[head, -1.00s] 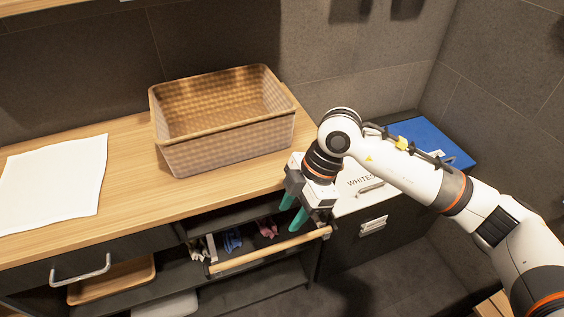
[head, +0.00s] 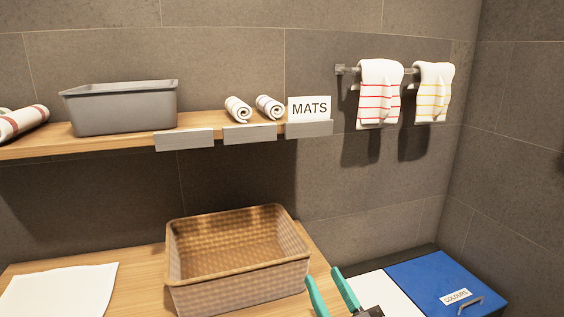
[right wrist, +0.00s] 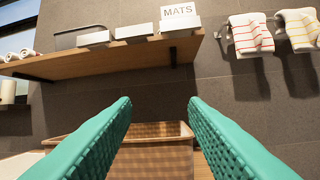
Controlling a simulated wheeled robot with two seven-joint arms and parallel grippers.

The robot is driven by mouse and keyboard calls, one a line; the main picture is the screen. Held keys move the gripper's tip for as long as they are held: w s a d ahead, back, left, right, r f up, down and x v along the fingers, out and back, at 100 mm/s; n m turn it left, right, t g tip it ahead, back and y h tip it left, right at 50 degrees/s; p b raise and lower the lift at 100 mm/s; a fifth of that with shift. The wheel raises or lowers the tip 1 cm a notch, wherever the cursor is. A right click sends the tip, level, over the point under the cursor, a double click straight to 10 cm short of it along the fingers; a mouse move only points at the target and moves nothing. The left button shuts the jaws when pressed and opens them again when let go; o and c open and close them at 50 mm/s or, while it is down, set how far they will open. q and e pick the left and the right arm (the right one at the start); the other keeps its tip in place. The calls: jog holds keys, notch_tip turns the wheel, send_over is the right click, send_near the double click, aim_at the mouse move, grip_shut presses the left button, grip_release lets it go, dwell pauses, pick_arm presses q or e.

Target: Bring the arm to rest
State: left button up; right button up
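My right gripper (head: 331,292) shows at the bottom of the head view, just right of the wicker basket (head: 240,287). Its two green fingers point up and stand apart with nothing between them. They also show spread and empty in the right wrist view (right wrist: 160,125), with the basket (right wrist: 155,130) beyond them. Most of my right arm is below the head view. My left gripper is not in either view.
The basket stands on the wooden counter (head: 140,277) beside a white cloth (head: 62,290). Above is a shelf (head: 110,143) with a grey bin (head: 125,110), rolled towels and a MATS sign (head: 309,108). Striped towels (head: 380,95) hang at right. A blue lid (head: 440,283) lies lower right.

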jog(key=s+d+f+m+g+h, duration=0.2)
jog(key=d+f+g+h, duration=0.25)
jog(key=f, duration=0.35)
jog(key=s+d+f+m+g+h, duration=0.2)
jog(key=d+f+g+h, duration=0.15)
jog(key=d+f, duration=0.4)
jog(key=s+d+f+n+g, duration=0.1)
jog(key=s+f+n+g, duration=0.1)
jog(key=s+f+g, duration=1.05)
jog(key=s+f+t+p, duration=0.1)
jog(key=s+f+p, duration=0.15)
jog(key=f, duration=0.85)
jog(key=s+f+t+p, duration=0.1)
jog(key=s+f, duration=0.3)
jog(key=f, duration=0.7)
jog(key=s+d+f+g+p, duration=0.1)
jog(key=s+d+f+p, duration=0.1)
jog(key=s+f, duration=1.3)
jog(key=shift+s+d+n+h+p, duration=0.4)
jog(key=shift+s+d, duration=0.1)
jog(key=shift+s, duration=0.45)
